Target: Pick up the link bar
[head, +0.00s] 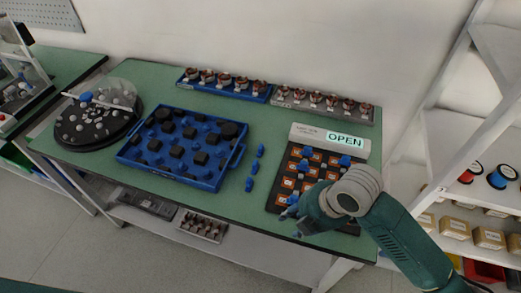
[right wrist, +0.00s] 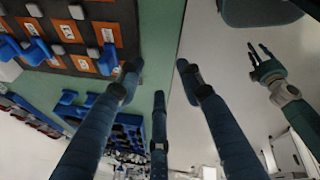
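No part is labelled as the link bar, and I cannot tell for sure which blue part it is. Three small blue parts (head: 254,168) stand in a row on the green table. More blue parts (head: 344,161) sit on the dark test fixture with orange squares, which also shows in the right wrist view (right wrist: 75,32). My right gripper (head: 291,217) is over the fixture's front left corner. In its wrist view, the right gripper's fingers (right wrist: 158,76) are spread with nothing between them. Another hand, apparently my left gripper (right wrist: 264,62), shows there with fingers spread, away from the table.
A blue tray (head: 125,155) with black and blue parts is left of the row. A round black turntable (head: 68,130) stands farther left. Blue (head: 180,84) and grey racks of copper-coloured parts line the back. A sign reads OPEN (head: 345,141). Shelves stand at the right.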

